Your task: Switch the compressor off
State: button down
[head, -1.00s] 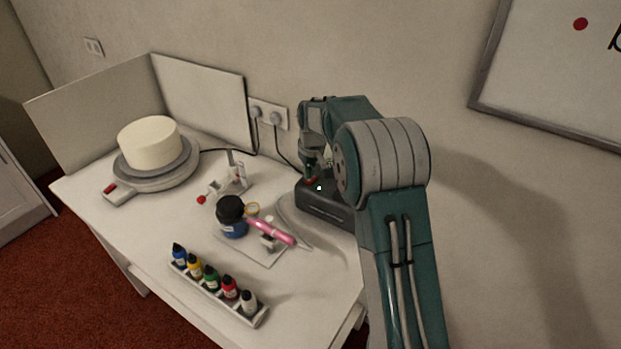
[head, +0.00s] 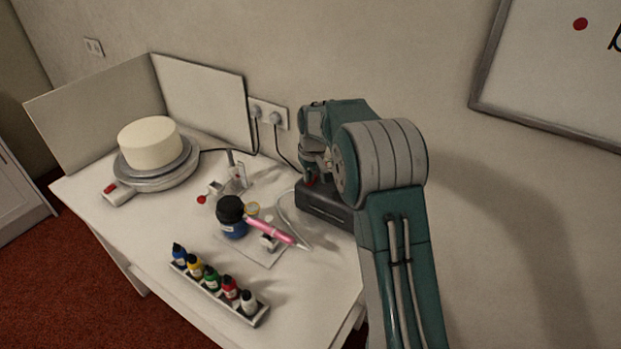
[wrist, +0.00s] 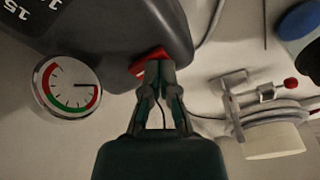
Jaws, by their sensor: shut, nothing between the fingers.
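The compressor is a dark grey box (head: 328,208) at the back right of the white table, partly hidden by my arm. It also shows large in the wrist view (wrist: 110,35). Its red switch (wrist: 148,62) sits at the compressor's edge, right at my fingertips and partly covered by them; they look to be touching it. My gripper (wrist: 160,68) is shut and empty. In the head view it points down over the compressor, and a bit of red (head: 309,182) shows by its tip. No lit green dot shows on the compressor.
A round gauge (wrist: 67,88) is beside the compressor. Left of it are a pink airbrush (head: 270,230), a blue jar with a black lid (head: 232,217), a rack of several bottles (head: 218,291), and a turntable (head: 158,180) with a white cake (head: 150,143).

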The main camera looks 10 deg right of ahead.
jog(key=shift+r, duration=3.5)
jog(key=shift+s+r, duration=0.2)
jog(key=shift+r, duration=0.1)
jog(key=s+r+m+t, duration=0.1)
jog(key=s+r, duration=0.5)
jog(key=s, duration=0.3)
jog(key=s+r+t, duration=0.1)
jog(key=s+r, duration=0.5)
jog(key=s, duration=0.2)
jog(key=s+f+m+t, duration=0.1)
jog(key=s+f+m, duration=0.1)
jog(key=s, duration=1.9)
jog(key=shift+s+f+t, duration=0.3)
jog(key=shift+f+t, duration=0.1)
jog(key=shift+f, duration=0.1)
